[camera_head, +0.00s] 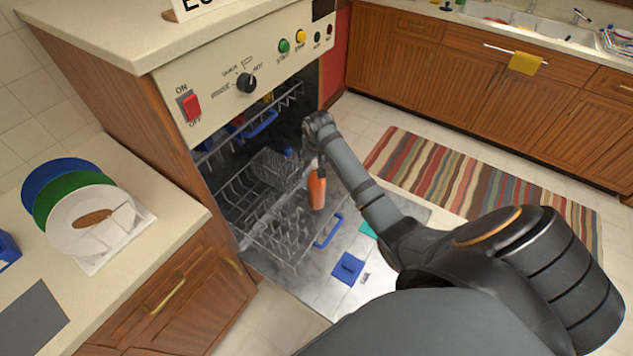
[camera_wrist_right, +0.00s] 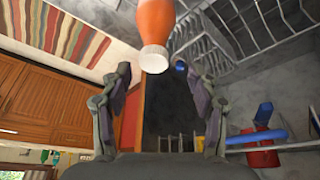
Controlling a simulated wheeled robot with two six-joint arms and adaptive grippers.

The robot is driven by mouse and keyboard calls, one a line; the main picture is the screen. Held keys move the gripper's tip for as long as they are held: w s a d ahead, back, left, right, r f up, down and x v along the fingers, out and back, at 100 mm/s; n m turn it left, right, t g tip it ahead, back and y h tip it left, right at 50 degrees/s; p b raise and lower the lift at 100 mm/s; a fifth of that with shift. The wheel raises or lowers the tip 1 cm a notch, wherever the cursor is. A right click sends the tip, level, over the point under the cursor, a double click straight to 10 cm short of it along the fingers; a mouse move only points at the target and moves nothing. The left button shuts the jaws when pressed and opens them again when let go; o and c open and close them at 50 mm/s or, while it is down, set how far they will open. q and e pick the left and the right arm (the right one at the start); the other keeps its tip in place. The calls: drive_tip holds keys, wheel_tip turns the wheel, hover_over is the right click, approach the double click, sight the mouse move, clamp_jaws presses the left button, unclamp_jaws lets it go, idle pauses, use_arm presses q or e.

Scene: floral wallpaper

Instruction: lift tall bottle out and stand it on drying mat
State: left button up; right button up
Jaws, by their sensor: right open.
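The tall orange bottle (camera_head: 317,192) stands in or beside the pulled-out lower dishwasher rack (camera_head: 262,240); its base is hard to make out. In the right wrist view the bottle (camera_wrist_right: 156,18) shows its white cap (camera_wrist_right: 153,60) pointing toward my gripper. My right gripper (camera_head: 319,152) reaches down from above the bottle. In the wrist view its fingers (camera_wrist_right: 152,72) are open, one on each side of the cap, with gaps between. A flat dark grey rectangle (camera_head: 30,322) on the left counter looks like the drying mat, and it is bare. My left gripper is not in view.
The dishwasher's upper rack (camera_head: 285,108) and control panel (camera_head: 245,85) are close to my right arm. Blue, green and white plates (camera_head: 90,218) stand in a holder on the left counter, near a blue object (camera_head: 7,250). A blue piece (camera_head: 348,268) lies on the open door.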

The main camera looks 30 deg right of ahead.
sight(317, 163)
drive_tip(key=x, duration=0.4)
drive_tip(key=shift+s+d+f+p, duration=0.1)
drive_tip(key=shift+d+f+p, duration=0.25)
drive_tip(key=shift+d, duration=0.05)
drive_tip(key=shift+f, duration=0.15)
drive_tip(key=shift+c, duration=1.2)
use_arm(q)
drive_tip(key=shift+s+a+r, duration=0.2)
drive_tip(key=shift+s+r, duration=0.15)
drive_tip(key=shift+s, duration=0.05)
use_arm(e)
clamp_jaws()
